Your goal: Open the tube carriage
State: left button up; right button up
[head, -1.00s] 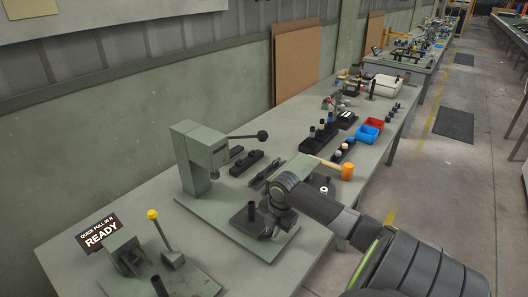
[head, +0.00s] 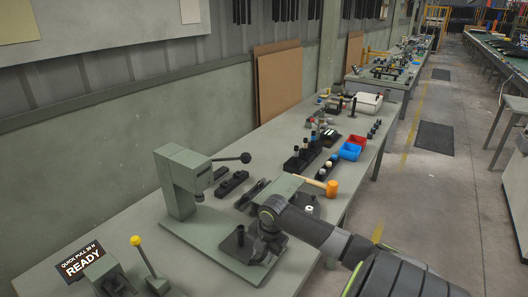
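A green-grey lever press (head: 180,185) stands on its base plate (head: 205,240) on the bench, with a black-knobbed handle (head: 232,158) out to the right. On the plate sits a dark flat block with an upright dark post (head: 240,236); I cannot tell whether this is the tube carriage. My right gripper (head: 258,250) is low over the plate, close to the right of the post. Its fingers are dark and small, so I cannot tell whether they touch the post or how far apart they are. My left gripper is not in view.
A fixture with a yellow-knobbed lever (head: 136,241) and a READY sign (head: 80,262) are at the lower left. An orange mallet (head: 331,188), black holders (head: 232,184), a red bin (head: 357,140) and a blue bin (head: 350,152) lie farther along the bench. The aisle at right is clear.

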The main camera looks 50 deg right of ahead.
jog(key=s+r, duration=0.3)
jog(key=r, duration=1.4)
jog(key=shift+d+b, duration=0.15)
jog(key=shift+b, duration=0.15)
